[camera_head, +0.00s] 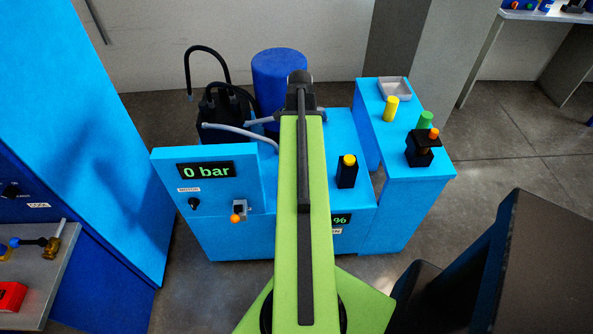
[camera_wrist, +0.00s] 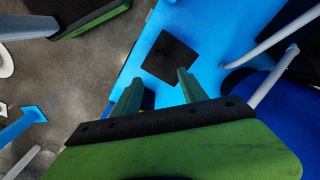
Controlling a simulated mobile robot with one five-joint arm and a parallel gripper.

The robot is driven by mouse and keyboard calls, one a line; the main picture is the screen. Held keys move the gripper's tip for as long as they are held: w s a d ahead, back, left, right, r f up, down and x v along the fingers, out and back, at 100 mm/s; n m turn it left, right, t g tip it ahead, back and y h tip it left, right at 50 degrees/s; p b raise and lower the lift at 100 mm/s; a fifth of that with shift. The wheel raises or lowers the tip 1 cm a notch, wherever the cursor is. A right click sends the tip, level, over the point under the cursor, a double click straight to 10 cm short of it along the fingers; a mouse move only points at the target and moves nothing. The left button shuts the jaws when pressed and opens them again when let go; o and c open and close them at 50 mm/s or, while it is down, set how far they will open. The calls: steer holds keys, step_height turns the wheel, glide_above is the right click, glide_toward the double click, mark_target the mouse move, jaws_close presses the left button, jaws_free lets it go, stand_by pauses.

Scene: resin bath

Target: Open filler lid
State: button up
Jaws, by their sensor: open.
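In the wrist view a flat black square plate (camera_wrist: 172,58), which looks like the filler lid, lies on the blue top of the machine (camera_wrist: 140,40). It looks closed, but I cannot be sure. My gripper (camera_wrist: 160,74) is open and empty, with its two green fingers apart. The plate shows just beyond the fingertips, nearer the right finger; I cannot tell the gap in height. In the head view my green arm reaches over the blue machine (camera_head: 237,240) and hides the plate and the fingers.
A dark blue drum (camera_head: 279,75) and a black container (camera_head: 228,110) with hoses stand behind the machine. A black box with a yellow button (camera_head: 347,172) stands right of my arm. A side unit (camera_head: 400,150) carries coloured knobs and a grey tray (camera_head: 393,88). A tall blue cabinet (camera_head: 80,120) stands left.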

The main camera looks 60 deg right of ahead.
step_height(320, 180, down, 18)
steer(key=b, duration=1.7)
steer(key=shift+s+d+r, duration=0.1)
steer(key=shift+s+r, duration=0.05)
steer(key=shift+r, duration=0.05)
steer(key=shift+r, duration=0.1)
jaws_close()
